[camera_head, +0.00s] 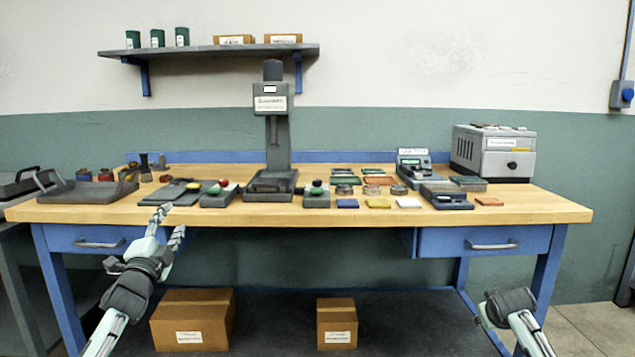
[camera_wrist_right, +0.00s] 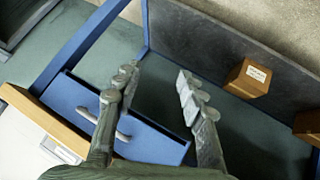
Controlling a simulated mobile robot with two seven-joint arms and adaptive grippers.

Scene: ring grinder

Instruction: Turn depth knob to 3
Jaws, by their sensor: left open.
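No label I can read names the depth knob. A small grey box (camera_head: 316,200) on the bench, right of the central grinder (camera_head: 270,180), carries dark and green controls. A grey cabinet (camera_head: 494,152) at the back right has a round black knob (camera_head: 512,165) on its front. I cannot tell which is the depth knob, or any setting. My left gripper (camera_head: 170,222) is open and empty, in front of the bench's left front edge. My right gripper (camera_wrist_right: 157,80) is open and empty in the right wrist view, its fingers apart above a blue drawer.
Small coloured blocks and a metering device (camera_head: 413,165) sit to the right. Cardboard boxes (camera_head: 190,310) stand below.

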